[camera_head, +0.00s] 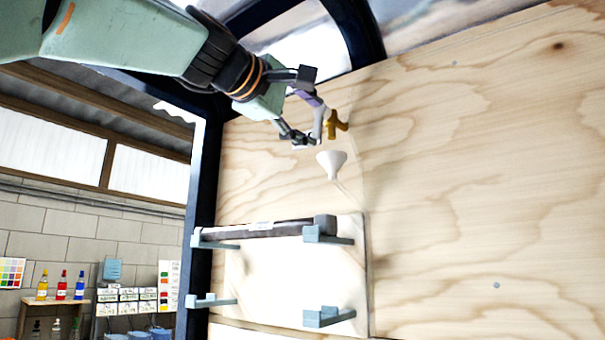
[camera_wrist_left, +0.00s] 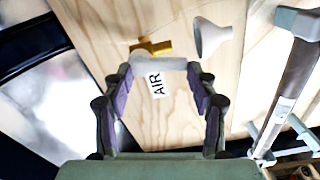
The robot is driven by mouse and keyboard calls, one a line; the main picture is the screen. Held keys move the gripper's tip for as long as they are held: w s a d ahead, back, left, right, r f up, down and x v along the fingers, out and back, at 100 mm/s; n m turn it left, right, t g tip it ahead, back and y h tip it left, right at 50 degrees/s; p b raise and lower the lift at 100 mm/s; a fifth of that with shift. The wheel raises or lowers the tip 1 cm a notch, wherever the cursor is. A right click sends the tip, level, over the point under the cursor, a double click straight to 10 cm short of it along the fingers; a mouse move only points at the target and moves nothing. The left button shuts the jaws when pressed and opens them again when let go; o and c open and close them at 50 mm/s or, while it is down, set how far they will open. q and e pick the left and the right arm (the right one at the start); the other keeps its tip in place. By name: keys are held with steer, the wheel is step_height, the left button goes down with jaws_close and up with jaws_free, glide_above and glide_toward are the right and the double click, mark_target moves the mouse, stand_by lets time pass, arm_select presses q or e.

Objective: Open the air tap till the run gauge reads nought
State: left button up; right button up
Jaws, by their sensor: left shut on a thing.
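The brass air tap (camera_head: 335,125) sticks out of the plywood wall above a white funnel (camera_head: 331,163). It also shows in the left wrist view (camera_wrist_left: 154,47), where a pale handle-like piece (camera_wrist_left: 168,64) lies across in front of it. My left gripper (camera_head: 311,121) is at the tap, with its purple-padded fingers shut on the pale piece. How far the tap is turned cannot be told. A white label reading AIR (camera_wrist_left: 157,84) is on the wall, seen between my fingers in the wrist view. No run gauge shows in either view. My right gripper is not in view.
Below the funnel, a dark cylinder (camera_head: 268,229) with a white label rests on blue-grey brackets (camera_head: 328,235); lower brackets (camera_head: 328,317) look empty. The plywood wall (camera_head: 480,180) to the right is clear. Coloured bottles (camera_head: 62,285) stand on a shelf far left.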

arm_select(q)
steer(key=shift+r+n, duration=0.1)
steer(key=shift+n, duration=0.2)
steer(key=o, duration=1.1)
steer(key=shift+w+d, duration=0.1)
steer(key=shift+d, duration=0.05)
steer(key=shift+o, duration=0.2)
